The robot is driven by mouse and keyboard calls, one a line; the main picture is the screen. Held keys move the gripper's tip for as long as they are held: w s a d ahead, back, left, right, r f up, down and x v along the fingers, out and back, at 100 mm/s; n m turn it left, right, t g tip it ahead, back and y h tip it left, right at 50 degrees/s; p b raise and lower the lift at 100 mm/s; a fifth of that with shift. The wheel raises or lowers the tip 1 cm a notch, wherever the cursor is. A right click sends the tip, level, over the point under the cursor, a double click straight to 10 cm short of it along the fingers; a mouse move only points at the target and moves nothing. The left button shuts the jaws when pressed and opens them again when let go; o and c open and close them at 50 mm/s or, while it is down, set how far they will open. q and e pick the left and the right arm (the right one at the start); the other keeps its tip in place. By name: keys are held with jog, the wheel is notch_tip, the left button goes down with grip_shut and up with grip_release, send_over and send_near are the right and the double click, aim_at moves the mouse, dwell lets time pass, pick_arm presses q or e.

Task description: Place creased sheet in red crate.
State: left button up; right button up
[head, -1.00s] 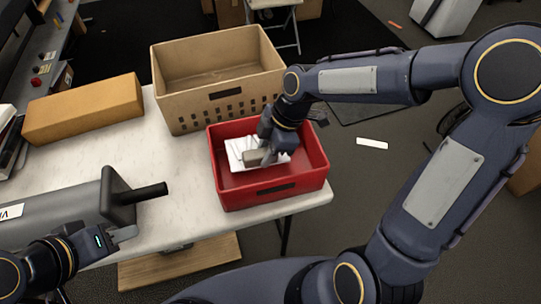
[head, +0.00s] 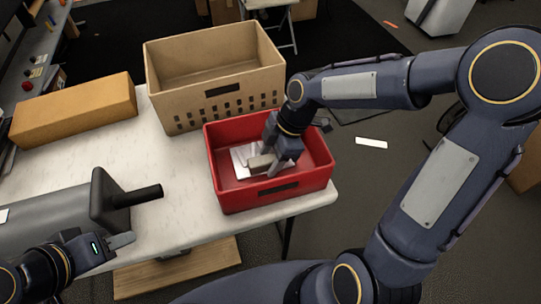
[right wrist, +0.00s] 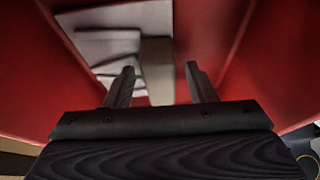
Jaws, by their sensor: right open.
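The white creased sheet (head: 241,158) lies inside the red crate (head: 260,199), toward its left side. It also shows in the right wrist view (right wrist: 108,46), with folds across it. A beige block-like piece (head: 262,163) lies against the sheet; I cannot tell if it is attached. My right gripper (right wrist: 160,74) reaches down into the crate. Its fingers are open, with the beige piece seen between and beyond the tips. In the head view the right gripper hides part of the sheet. My left gripper (head: 122,241) is low at the left, empty, beside the table edge.
A tan crate (head: 215,70) stands behind the red crate. An orange-brown box (head: 75,108) lies at the table's back left. A grey machine with a black handle (head: 60,220) is at the front left. The white table (head: 150,160) is clear in the middle.

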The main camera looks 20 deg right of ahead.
jog(key=p+v, duration=0.2)
jog(key=v, duration=0.9)
jog(key=s+d+m+t, duration=0.4)
jog(key=s+m, duration=1.1)
jog(key=m, duration=0.4)
jog(key=shift+s+r+m+t+h, duration=0.2)
jog(key=shift+s+m+t+h, duration=0.15)
jog(key=shift+t, duration=0.45)
